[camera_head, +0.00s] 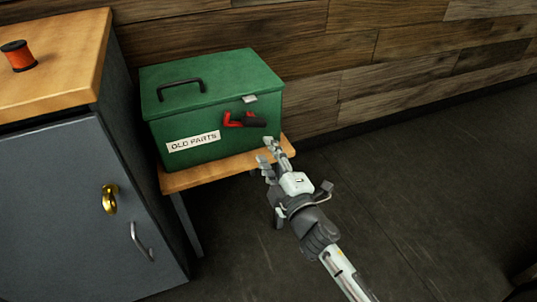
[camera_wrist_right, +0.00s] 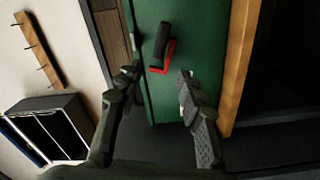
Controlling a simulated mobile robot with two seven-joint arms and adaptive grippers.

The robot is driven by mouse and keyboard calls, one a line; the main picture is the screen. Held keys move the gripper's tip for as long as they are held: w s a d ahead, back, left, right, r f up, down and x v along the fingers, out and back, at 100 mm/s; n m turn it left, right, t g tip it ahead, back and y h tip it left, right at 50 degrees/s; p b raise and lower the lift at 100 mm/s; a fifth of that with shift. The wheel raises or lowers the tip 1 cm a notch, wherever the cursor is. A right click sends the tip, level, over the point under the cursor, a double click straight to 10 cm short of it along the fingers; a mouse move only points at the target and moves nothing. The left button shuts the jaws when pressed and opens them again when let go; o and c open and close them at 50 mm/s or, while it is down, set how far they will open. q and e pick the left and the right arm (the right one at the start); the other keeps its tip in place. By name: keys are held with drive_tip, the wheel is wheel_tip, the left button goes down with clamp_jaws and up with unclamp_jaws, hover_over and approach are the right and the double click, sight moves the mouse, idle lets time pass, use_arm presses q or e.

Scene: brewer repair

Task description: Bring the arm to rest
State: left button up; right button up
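My right gripper (camera_head: 268,156) is in front of the right end of a green box (camera_head: 200,110) labelled "OLD PARTS". In the right wrist view my right gripper (camera_wrist_right: 155,85) has its two fingers spread apart with nothing between them. Beyond the fingers is the green box wall (camera_wrist_right: 200,40), with a red and black latch (camera_wrist_right: 162,45) on it. The latch also shows in the head view (camera_head: 244,120). The box lid is closed, with a black handle (camera_head: 181,87) on top. My left gripper is not in either view.
The box stands on a small wooden table (camera_head: 185,180). A wooden wall (camera_head: 390,60) is behind. The floor (camera_head: 430,190) at right is clear.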

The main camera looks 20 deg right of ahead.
drive_tip(key=shift+s, duration=0.1)
idle(0.4)
drive_tip(key=s+d+f+m+g+h+p, duration=0.1)
drive_tip(key=s+d+f+m+g+h, duration=0.1)
drive_tip(key=s+d+f+m+g, duration=0.4)
drive_tip(key=s+d+f+m+g+h+p, duration=0.1)
drive_tip(key=s+d+f+m+g+h, duration=0.2)
drive_tip(key=f, duration=0.5)
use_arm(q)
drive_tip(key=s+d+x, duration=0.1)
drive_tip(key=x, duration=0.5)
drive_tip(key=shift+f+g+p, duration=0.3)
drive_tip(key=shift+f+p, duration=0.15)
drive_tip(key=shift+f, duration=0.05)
use_arm(e)
drive_tip(key=s+f+m+g+y, duration=0.3)
drive_tip(key=s+f+g, duration=0.3)
drive_tip(key=s, duration=0.8)
drive_tip(key=shift+a+f+m, duration=0.35)
drive_tip(key=shift+f+m, duration=0.15)
drive_tip(key=shift+f, duration=0.45)
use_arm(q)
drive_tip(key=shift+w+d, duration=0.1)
